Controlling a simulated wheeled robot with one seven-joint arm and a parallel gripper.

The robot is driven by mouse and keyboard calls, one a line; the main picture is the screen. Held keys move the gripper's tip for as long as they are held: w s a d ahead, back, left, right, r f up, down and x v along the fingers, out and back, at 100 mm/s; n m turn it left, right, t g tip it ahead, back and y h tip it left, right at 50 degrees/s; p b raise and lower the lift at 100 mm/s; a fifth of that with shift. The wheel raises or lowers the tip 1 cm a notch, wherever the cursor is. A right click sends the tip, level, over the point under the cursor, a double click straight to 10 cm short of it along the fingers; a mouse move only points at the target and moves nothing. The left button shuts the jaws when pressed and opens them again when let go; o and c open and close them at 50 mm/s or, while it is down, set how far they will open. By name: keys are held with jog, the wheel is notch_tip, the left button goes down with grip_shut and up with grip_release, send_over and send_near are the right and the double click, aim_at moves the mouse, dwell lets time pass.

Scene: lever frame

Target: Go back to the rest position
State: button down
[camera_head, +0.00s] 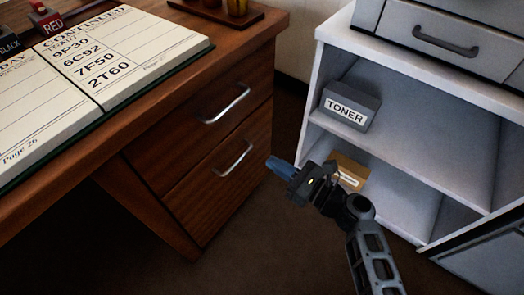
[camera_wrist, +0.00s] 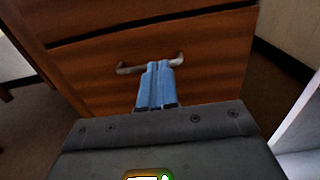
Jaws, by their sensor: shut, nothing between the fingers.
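My gripper (camera_head: 272,162) shows in the head view with blue fingers pointing left toward the wooden desk's drawers. It is shut and empty, in the gap between the desk and the grey shelf unit. In the wrist view the blue fingers (camera_wrist: 158,72) are together and overlap the metal handle (camera_wrist: 130,68) of a drawer in the picture. The head view shows the fingers apart from the lower drawer's handle (camera_head: 236,158), to its right. Both drawers look shut.
The desk (camera_head: 190,75) at left bears an open ledger (camera_head: 120,60) and stamps marked RED (camera_head: 52,27) and BLACK. The shelf unit (camera_head: 410,70) at right holds a TONER box (camera_head: 350,106) and a brown box (camera_head: 350,170) below. Dark floor lies between them.

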jog(key=shift+v, duration=1.5)
